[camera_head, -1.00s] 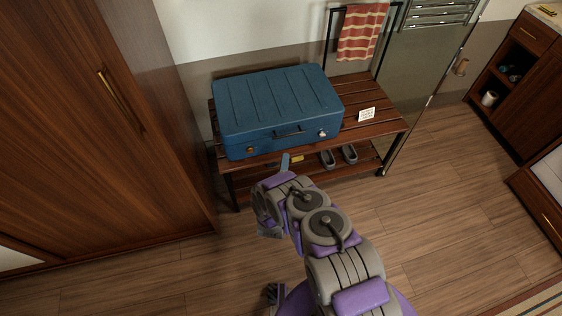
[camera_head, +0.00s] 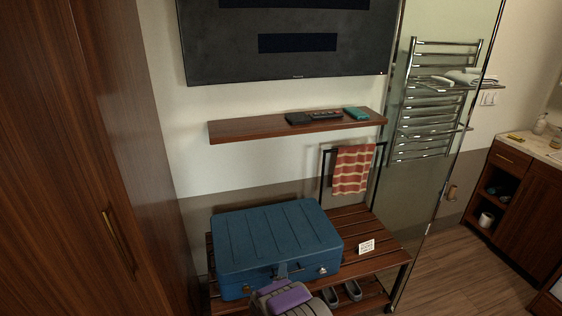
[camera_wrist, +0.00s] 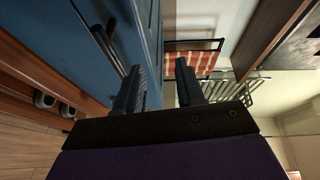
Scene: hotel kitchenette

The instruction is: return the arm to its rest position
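My gripper (camera_wrist: 160,78) is open in the wrist view, its two dark fingers apart with nothing between them. The blue suitcase (camera_wrist: 60,35) fills the left of that view, close beside the fingers; I cannot tell whether they touch it. In the head view my purple and grey arm shows only at the bottom edge, in front of the closed blue suitcase (camera_head: 278,235). Most of the arm is out of the picture, and the gripper is mostly hidden there.
A striped towel (camera_head: 352,168) hangs behind. A wardrobe (camera_head: 85,160) stands left, and a shelf (camera_head: 240,128) is above. Floor (camera_head: 445,285) is clear at right.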

